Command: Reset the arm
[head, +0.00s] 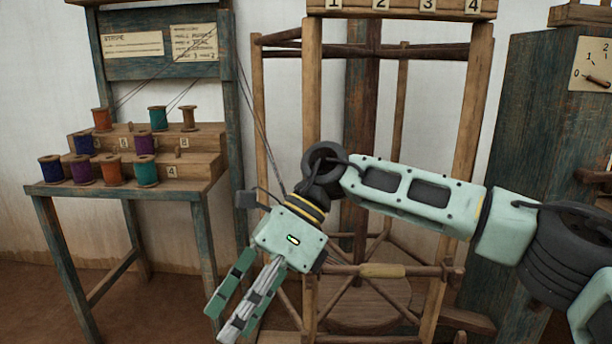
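My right arm reaches in from the right edge across the front of a wooden frame. Its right gripper (226,316) hangs at the arm's end, pointing down and to the left. Its two fingers are apart, with a gap between them and nothing seen held. It shows in front of the gap between the spool stand and the wooden frame, and I see no contact with either. My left arm and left gripper are not in view.
A stepped spool stand (187,204) with several coloured thread spools is at left. The wooden frame (467,110), numbered on top, stands behind my arm. A dark cabinet (520,110) with a dial (594,64) is at right. Brown floor shows below.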

